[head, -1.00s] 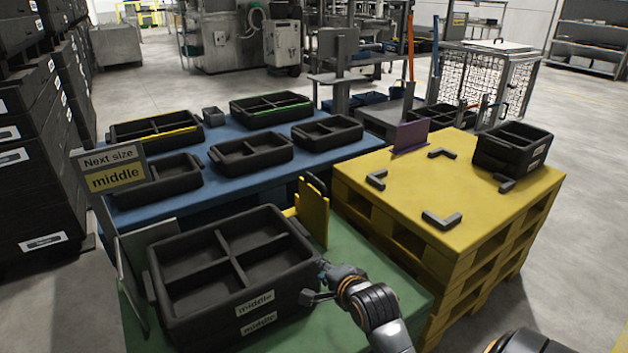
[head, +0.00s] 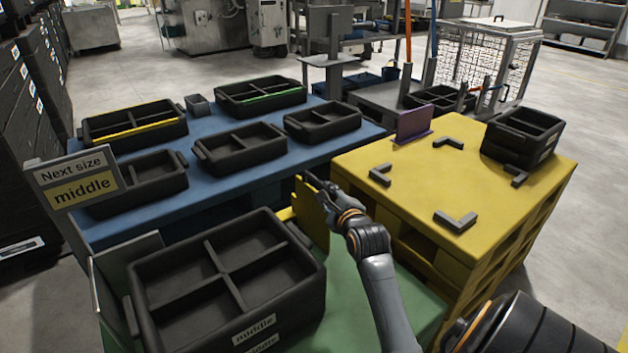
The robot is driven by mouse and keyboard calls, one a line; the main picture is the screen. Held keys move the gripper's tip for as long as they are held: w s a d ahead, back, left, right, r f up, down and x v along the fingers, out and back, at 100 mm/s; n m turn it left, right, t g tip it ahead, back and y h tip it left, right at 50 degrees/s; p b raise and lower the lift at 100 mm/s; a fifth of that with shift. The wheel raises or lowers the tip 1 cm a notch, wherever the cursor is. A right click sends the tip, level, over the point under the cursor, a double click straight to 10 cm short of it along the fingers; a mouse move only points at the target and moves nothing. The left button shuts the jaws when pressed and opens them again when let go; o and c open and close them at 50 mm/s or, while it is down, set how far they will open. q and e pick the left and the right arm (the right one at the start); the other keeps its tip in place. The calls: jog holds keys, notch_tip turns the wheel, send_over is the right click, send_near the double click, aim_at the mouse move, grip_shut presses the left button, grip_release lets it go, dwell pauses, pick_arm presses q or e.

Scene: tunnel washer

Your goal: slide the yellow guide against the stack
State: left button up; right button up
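The yellow guide (head: 311,214) is an upright plate on the green table (head: 385,290), by the back right corner of the stack. A yellow piece (head: 285,214) extends left from it behind the stack. The stack of black crates (head: 225,290), labelled "middle", fills the lower left; its top crate has several empty compartments. From this angle I cannot tell whether guide and stack touch. My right gripper (head: 322,189) is at the guide's upper edge, where its dark handle is. The fingers overlap the handle, so their opening and contact are unclear. My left gripper is out of view.
A grey panel (head: 135,255) stands behind the stack's left side, near a "Next size middle" sign (head: 76,180). The blue table (head: 205,195) behind holds several black crates. The yellow pallet stack (head: 400,165) to the right carries dark corner brackets, a purple plate (head: 413,125) and black crates (head: 522,135).

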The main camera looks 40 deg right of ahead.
aim_at(318, 184)
jog(key=b+x, duration=0.1)
jog(key=x, duration=0.6)
jog(key=shift+w+d+f+b, duration=0.1)
jog(key=shift+w+f+b, duration=0.15)
jog(key=shift+b, duration=0.1)
jog(key=shift+x, duration=1.05)
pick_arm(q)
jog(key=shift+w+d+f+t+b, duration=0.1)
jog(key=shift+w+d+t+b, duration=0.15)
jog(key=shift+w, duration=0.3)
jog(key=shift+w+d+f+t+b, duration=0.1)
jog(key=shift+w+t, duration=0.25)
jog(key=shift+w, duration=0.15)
pick_arm(e)
jog(key=shift+w+d, duration=0.15)
jog(key=shift+w, duration=0.3)
grip_shut()
